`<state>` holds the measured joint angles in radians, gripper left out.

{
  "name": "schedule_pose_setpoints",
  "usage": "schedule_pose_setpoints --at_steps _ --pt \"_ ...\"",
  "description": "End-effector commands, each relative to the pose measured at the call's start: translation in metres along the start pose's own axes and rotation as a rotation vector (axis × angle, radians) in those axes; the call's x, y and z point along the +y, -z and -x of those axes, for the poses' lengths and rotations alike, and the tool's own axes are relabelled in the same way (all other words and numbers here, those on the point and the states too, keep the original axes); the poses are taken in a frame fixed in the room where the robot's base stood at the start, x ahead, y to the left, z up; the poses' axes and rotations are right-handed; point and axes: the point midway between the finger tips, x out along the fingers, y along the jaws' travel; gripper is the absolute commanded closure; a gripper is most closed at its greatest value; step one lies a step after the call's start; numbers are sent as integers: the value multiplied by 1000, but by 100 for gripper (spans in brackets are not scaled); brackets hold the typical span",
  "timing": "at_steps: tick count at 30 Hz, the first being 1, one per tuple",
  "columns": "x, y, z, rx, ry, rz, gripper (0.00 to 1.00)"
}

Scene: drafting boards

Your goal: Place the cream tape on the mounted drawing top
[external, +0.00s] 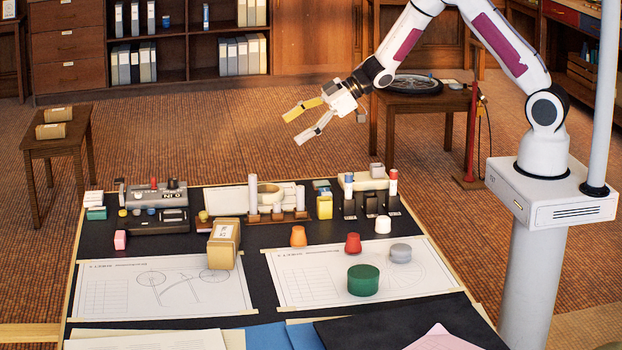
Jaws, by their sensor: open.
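My gripper (293,130) is open and empty. It is high in the air above the back of the board, its fingers pointing left and down. What looks like the cream tape roll (269,189) sits among the items at the back of the black board, partly hidden by wooden posts in front. Two drawings are mounted on the board. The left drawing (115,300) shows a bicycle frame, with a cardboard box at its top edge. The right drawing (310,285) bears a green cylinder (363,281) and a grey knob (400,253).
Orange (298,237), red (353,243) and white (383,226) knobs stand along the right drawing's top edge. The cardboard box (223,245) stands left of them. A grey device (152,195) and small holders line the back. Papers cover the front.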

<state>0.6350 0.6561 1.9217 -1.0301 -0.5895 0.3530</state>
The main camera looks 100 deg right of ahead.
Motion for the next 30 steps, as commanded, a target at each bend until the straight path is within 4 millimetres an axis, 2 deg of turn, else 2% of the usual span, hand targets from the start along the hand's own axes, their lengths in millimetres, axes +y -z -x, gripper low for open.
schedule_pose_setpoints --at_steps 1,4,15,22,30 --pt "-1 12 8 -5 -19 8 21" --pt "-2 30 22 -25 -58 16 21" --pt "-19 79 84 -99 -175 13 21" --pt "-39 98 128 -144 -222 -7 21" --pt "-70 108 183 -198 -250 -44 21"
